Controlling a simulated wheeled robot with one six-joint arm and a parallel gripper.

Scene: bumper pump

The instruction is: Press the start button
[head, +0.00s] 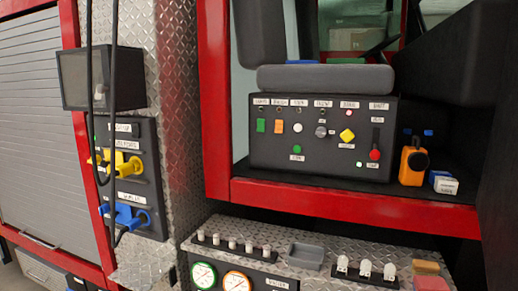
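The black control panel (325,160) stands on a dark shelf in the red-framed opening, below a grey pad. It carries a round green button (297,149) at lower middle, with a small label under it. The labels are too small to read surely, so I cannot tell which control is marked start. Nothing covers the panel front. My gripper is not in view.
An orange device (413,163) and a small white-and-blue box (444,183) stand right of the panel. The red frame bar (350,205) and a diamond-plate ledge (300,260) with fittings lie below. A dark box (100,78) and blue and yellow connectors (125,213) are at left.

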